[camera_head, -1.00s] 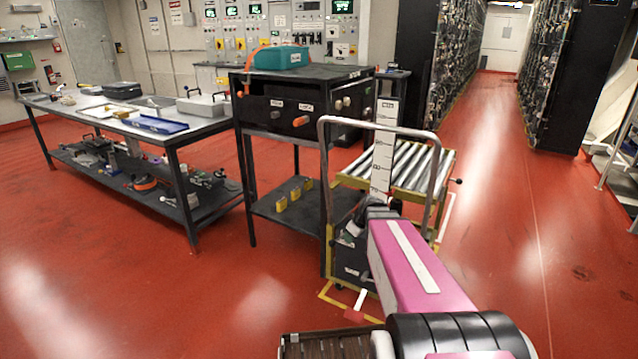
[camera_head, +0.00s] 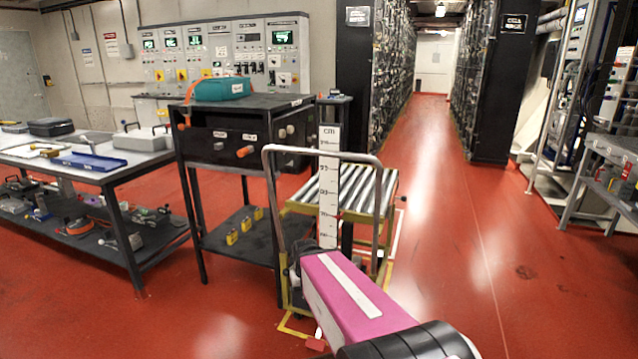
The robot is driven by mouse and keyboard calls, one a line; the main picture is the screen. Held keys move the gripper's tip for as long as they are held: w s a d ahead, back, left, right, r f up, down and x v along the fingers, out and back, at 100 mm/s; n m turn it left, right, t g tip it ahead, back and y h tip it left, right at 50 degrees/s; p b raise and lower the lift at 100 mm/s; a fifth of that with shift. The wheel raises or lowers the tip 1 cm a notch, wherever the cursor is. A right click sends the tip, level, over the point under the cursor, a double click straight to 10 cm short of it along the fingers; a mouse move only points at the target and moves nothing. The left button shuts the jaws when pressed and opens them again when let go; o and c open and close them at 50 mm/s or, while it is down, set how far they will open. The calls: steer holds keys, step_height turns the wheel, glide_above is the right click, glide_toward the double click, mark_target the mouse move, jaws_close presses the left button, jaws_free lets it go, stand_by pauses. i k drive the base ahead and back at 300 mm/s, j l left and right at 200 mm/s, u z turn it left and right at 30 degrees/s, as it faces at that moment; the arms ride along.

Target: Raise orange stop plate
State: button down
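I cannot make out a plate that is clearly the orange stop plate. A white scale board marked CM (camera_head: 328,190) stands upright at the cart, in front of a roller table (camera_head: 362,186). My arm reaches toward the cart. My gripper is hidden beyond the arm link.
A black stand (camera_head: 205,235) with a teal case (camera_head: 222,88) on top is left of the cart. A long workbench (camera_head: 85,172) is at far left. Black battery racks (camera_head: 490,85) line an aisle with clear red floor (camera_head: 445,190). A grey bench (camera_head: 612,150) is at right.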

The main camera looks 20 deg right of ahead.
mark_target(404, 198)
steer(key=l+u, duration=0.1)
steer(key=u, duration=0.3)
steer(key=k+l+u, duration=0.1)
steer(key=u, duration=0.35)
steer(key=l+u, duration=0.1)
steer(key=u, duration=0.3)
steer(key=k+u, duration=0.15)
steer(key=u, duration=0.25)
steer(key=k+l+u, duration=0.1)
steer(key=u, duration=0.35)
steer(key=k+l+u, duration=0.1)
steer(key=k+u, duration=0.4)
steer(key=k+z, duration=0.15)
steer(key=z, duration=0.25)
steer(key=k+l+z, duration=0.1)
steer(key=z, duration=0.65)
steer(key=k+l+z, duration=0.1)
steer(key=z, duration=0.3)
steer(key=l+z, duration=0.1)
steer(key=z, duration=0.35)
steer(key=l+z, duration=0.1)
steer(key=z, duration=0.3)
steer(key=l+z, duration=0.1)
steer(key=z, duration=0.3)
